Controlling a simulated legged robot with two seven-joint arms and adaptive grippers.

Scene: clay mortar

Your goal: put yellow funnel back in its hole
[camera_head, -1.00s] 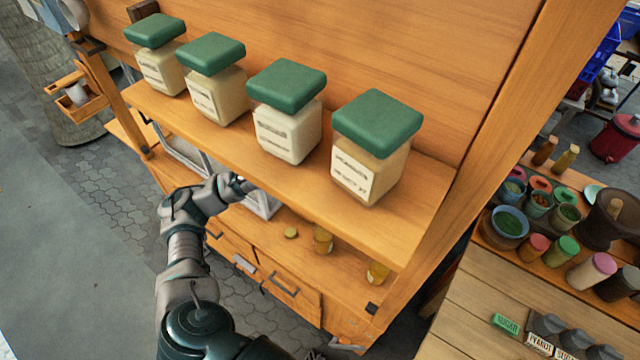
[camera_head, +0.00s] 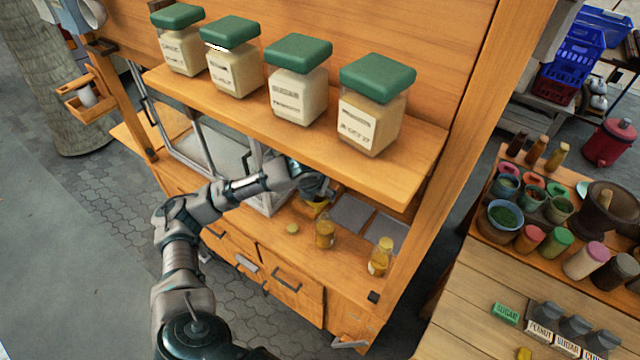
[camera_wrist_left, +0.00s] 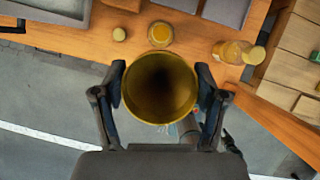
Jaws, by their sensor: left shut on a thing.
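The yellow funnel (camera_wrist_left: 160,88) sits between the fingers of my left gripper (camera_wrist_left: 160,92), its round mouth facing the wrist camera. In the head view my left gripper (camera_head: 314,184) is under the upper shelf, with only a small part of the yellow funnel (camera_head: 318,203) showing below it. The gripper is shut on the funnel and holds it over the lower counter (camera_head: 277,237), near its front edge. I cannot make out the funnel's hole in either view. My right gripper is not in view.
A jar (camera_head: 325,232), a small round lid (camera_head: 292,229) and a second, yellow-topped jar (camera_head: 380,257) stand on the counter near the funnel. Grey panels (camera_head: 351,213) lie behind. The upper shelf (camera_head: 270,115) with green-lidded jars overhangs the arm. A glass case (camera_head: 215,150) is at left.

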